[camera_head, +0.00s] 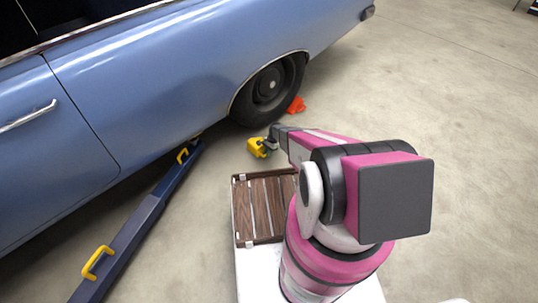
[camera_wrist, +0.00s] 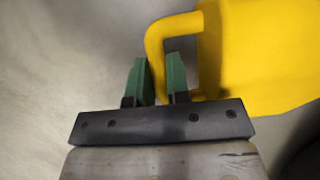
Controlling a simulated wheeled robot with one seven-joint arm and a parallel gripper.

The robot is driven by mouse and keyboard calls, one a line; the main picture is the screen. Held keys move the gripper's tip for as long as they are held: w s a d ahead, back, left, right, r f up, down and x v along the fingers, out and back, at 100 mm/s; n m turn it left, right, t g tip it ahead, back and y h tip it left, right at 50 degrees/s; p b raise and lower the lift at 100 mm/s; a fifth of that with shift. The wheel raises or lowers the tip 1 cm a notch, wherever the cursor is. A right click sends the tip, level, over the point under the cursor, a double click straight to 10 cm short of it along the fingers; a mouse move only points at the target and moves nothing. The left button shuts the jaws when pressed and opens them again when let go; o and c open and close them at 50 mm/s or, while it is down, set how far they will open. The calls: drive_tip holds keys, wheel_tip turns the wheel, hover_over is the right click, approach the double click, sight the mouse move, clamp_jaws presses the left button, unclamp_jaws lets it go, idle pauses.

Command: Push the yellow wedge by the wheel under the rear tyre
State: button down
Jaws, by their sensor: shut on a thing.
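The yellow wedge (camera_head: 257,148) is on or just above the concrete floor, in front of the rear tyre (camera_head: 268,92) of the blue car. In the head view a gap shows between the wedge and the tyre. My gripper (camera_head: 270,141) is at the wedge's right side. In the wrist view the wedge (camera_wrist: 268,55) fills the upper right, and its handle loop passes between the green fingers of my gripper (camera_wrist: 160,80). The gripper is shut on this handle. The wedge's underside is hidden.
An orange wedge (camera_head: 297,105) sits behind the tyre on its far side. A long dark blue jack (camera_head: 140,222) with yellow handles reaches under the car's sill at the left. A brown slatted deck (camera_head: 258,207) lies below the arm. The floor at the right is clear.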

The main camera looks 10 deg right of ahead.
drive_tip(key=shift+w+a, duration=0.4)
drive_tip(key=shift+w, duration=0.25)
drive_tip(key=shift+w+a, duration=0.35)
drive_tip(key=shift+w, duration=0.3)
drive_tip(key=c, duration=1)
unclamp_jaws()
drive_tip(key=shift+r, duration=0.15)
